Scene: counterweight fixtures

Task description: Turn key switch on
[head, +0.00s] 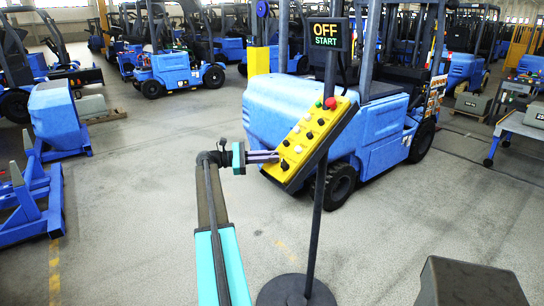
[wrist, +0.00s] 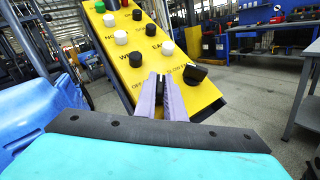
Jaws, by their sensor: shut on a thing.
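The yellow control panel (head: 320,130) is tilted on a dark stand, with several black and white knobs and red and green buttons at its top. In the wrist view the panel (wrist: 140,72) fills the upper middle. My gripper (head: 279,156) reaches its lower part from the left. Its purple fingers (wrist: 164,80) are shut on the key switch, beside a partly covered "OFF" label. The switch is mostly hidden between the fingers. A black knob (wrist: 195,74) sits just right of them.
A blue forklift (head: 380,125) stands close behind the panel. The stand's round base (head: 296,291) is on the floor. A grey block (head: 468,284) is at the front right. A wheeled table (head: 520,128) is at the right. Open floor lies to the left.

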